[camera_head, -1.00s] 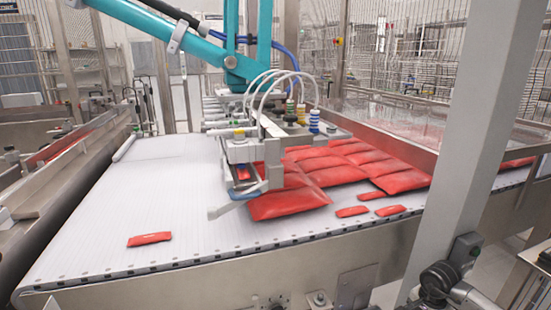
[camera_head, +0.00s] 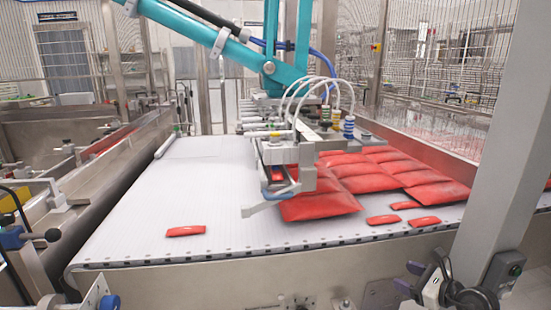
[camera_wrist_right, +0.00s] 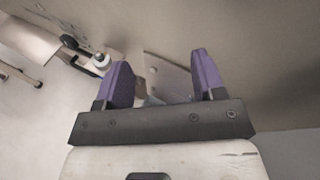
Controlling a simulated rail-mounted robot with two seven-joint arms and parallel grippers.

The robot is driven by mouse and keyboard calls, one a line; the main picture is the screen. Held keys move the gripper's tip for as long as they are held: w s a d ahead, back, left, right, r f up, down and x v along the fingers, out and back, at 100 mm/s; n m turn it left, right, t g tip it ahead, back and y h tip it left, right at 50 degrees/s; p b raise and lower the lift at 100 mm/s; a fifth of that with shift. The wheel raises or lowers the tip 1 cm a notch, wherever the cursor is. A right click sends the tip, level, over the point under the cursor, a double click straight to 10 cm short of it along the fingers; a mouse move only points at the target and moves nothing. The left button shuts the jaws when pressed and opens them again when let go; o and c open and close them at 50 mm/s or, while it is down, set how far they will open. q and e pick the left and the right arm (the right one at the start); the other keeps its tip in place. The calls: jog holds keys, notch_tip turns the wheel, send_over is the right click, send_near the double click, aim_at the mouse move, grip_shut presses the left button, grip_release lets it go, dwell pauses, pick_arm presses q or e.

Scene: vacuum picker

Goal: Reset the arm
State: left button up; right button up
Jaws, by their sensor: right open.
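My right gripper (camera_head: 412,277) shows small and dark at the lower right of the head view, in front of the conveyor's metal side and left of the grey post. In the right wrist view its two purple fingers (camera_wrist_right: 161,62) stand wide apart. Nothing is held between them. A pale metal surface with a plate lies beyond the fingers. My left gripper is not in view.
The white conveyor belt (camera_head: 160,215) carries red packets (camera_head: 320,206) in a cluster and a lone one (camera_head: 186,231). A teal picker arm (camera_head: 300,45) hangs over it. The grey post (camera_head: 510,150) stands close to my right gripper.

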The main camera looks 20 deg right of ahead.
jog(key=s+r+m+t+h, duration=0.2)
jog(key=r+m+t+h, duration=0.35)
jog(key=m, duration=0.75)
jog(key=s+r+m+t+h, duration=0.1)
jog(key=r+m+t+h, duration=0.1)
jog(key=r+m+h, duration=0.9)
jog(key=s+a+f+m+g+y+p, duration=0.6)
jog(key=s+a+f+m+g+p, duration=0.2)
jog(key=s+a+f+m+g, duration=0.55)
jog(key=s+a+f+m+g+y+p, duration=0.25)
jog(key=s+a+p, duration=0.45)
jog(key=s, duration=0.4)
jog(key=s+a+f+m+g+y+p, duration=0.1)
jog(key=s+a+g+y+p, duration=0.15)
jog(key=s+a+p, duration=0.65)
notch_tip(320, 180, up, 37)
jog(key=s+d+p, duration=0.1)
jog(key=d+p, duration=0.1)
jog(key=p, duration=3.3)
jog(key=shift+s+t+y, duration=0.3)
jog(key=shift+y, duration=0.15)
